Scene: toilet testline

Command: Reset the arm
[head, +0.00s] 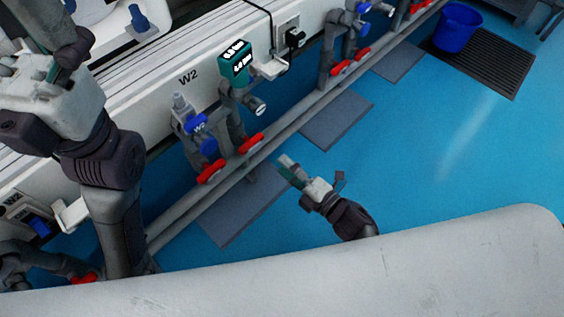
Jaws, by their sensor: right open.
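My right gripper (312,176) is in the middle of the view, above the blue floor, with its wrist rising from behind my white body at the bottom. It is open and nothing shows between its fingers. It is apart from the grey pipe and its red valve handles. My left arm comes in large at the left edge, in front of the white test bench. Its fingers are cut off or hidden, so its jaws cannot be made out.
A white bench (165,92) marked W2 carries a green digital meter (235,66), blue-handled valves (196,124) and red valve handles (211,171). Grey mats (336,119) lie below the pipe. A blue bucket (457,27) stands on a dark grate (487,62). Open blue floor lies right.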

